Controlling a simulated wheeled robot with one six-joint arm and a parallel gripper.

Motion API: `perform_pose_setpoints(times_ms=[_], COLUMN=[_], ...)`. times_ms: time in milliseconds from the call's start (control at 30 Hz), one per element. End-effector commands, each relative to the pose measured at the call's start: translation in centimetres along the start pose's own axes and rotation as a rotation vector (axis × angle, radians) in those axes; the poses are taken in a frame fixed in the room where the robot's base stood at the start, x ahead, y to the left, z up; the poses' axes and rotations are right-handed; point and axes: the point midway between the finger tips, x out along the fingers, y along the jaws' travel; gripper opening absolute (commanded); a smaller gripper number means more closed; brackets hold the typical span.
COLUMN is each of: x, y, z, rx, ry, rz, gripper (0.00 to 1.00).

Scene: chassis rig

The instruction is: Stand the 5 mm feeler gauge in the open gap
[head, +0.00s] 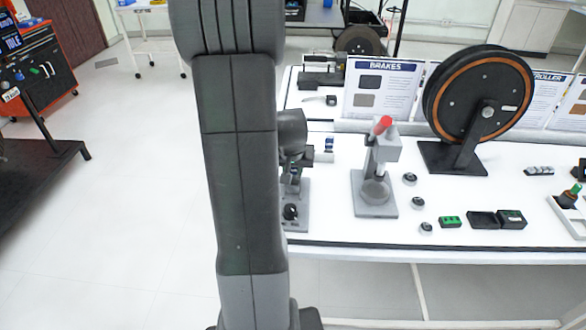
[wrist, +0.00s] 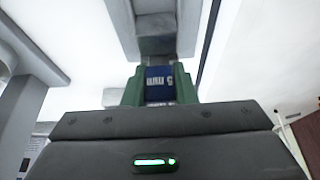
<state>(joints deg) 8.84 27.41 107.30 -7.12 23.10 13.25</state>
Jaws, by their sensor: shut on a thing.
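My gripper (wrist: 159,90) has green fingers and is shut on a blue block with a white 5 and small white marks, the feeler gauge (wrist: 158,82). In the wrist view, a grey fixture (wrist: 155,22) stands just beyond the gauge and fills the top middle. I cannot tell whether the gauge touches it, and the open gap is not clearly visible. In the head view, my arm covers much of the left-centre, and a grey stand (head: 297,212) with a black knob shows partly behind it. The held gauge is not clear there.
On the white bench (head: 340,228), a grey press with a red knob (head: 382,126) stands right of my arm, beside several small black pucks. A large wheel (head: 480,95) is farther right. A small blue-and-white piece (head: 328,147) stands near my arm.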

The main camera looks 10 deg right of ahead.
Motion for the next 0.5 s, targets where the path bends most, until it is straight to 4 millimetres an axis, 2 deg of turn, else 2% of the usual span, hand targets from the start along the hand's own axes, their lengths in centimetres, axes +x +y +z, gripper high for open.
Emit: perform_pose_setpoints(times_ms=[233, 267, 300, 400, 500], x=[0.01, 0.01, 0.01, 0.01, 0.01], y=[0.00, 0.00, 0.00, 0.00, 0.00], z=[0.00, 0.00, 0.00, 0.00, 0.00], rx=[0.000, 0.000, 0.000, 0.000, 0.000], ry=[0.000, 0.000, 0.000, 0.000, 0.000], rz=[0.000, 0.000, 0.000, 0.000, 0.000], gripper=[0.03, 0.27, 0.35, 0.50, 0.50])
